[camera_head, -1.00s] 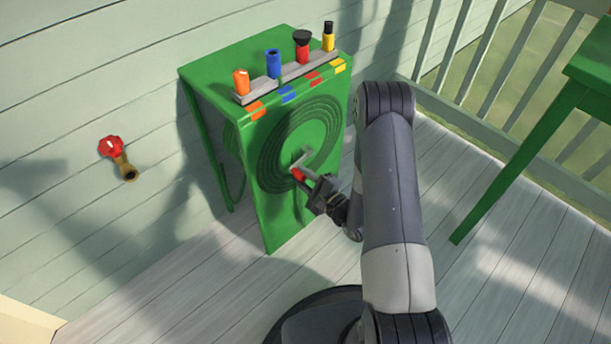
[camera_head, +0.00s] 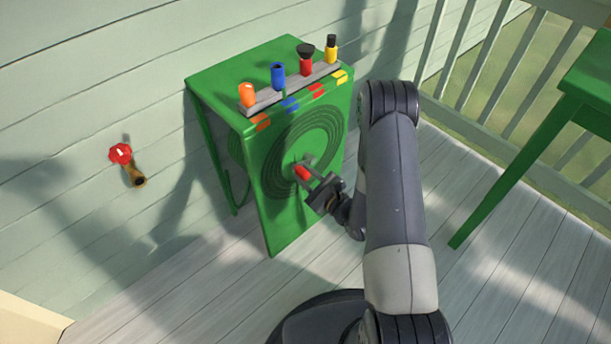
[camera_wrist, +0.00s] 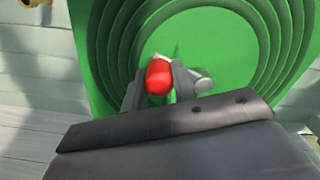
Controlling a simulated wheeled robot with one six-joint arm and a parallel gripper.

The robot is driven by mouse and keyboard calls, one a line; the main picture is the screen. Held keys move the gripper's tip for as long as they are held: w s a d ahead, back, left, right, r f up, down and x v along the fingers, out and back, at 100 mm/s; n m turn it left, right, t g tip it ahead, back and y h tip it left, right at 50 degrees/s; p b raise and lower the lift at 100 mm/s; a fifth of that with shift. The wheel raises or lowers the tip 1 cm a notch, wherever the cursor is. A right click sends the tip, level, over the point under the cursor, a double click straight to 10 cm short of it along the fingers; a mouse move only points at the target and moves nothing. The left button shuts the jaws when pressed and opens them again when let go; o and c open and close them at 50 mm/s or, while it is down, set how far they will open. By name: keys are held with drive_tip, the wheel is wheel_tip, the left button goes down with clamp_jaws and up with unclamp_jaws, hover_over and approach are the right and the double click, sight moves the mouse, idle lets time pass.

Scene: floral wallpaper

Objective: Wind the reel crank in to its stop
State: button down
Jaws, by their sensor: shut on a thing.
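The reel (camera_head: 277,158) is a set of dark green rings on the front of a green cabinet. Its crank has a red handle (camera_head: 302,173), which shows in the wrist view (camera_wrist: 159,76) in front of the rings. A grey crank part (camera_wrist: 203,80) shows just right of the handle. My gripper (camera_head: 305,172) is shut on the red handle, with one finger on each side of it in the wrist view (camera_wrist: 158,84). Most of the crank arm is hidden behind the handle and fingers.
A grey rack (camera_head: 293,90) with orange, blue, red and yellow nozzles stands on the cabinet (camera_head: 235,68). A red-handled tap (camera_head: 121,153) is on the wall at left. A green table (camera_head: 520,165) and a railing stand at right. The deck in front is open.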

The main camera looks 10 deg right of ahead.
idle(0.3)
drive_tip(key=c, duration=1.1)
unclamp_jaws()
drive_tip(key=shift+c, duration=0.2)
drive_tip(key=p+v, duration=0.1)
drive_tip(key=v, duration=0.9)
drive_tip(key=shift+s+d, duration=0.25)
drive_tip(key=shift+s, duration=0.05)
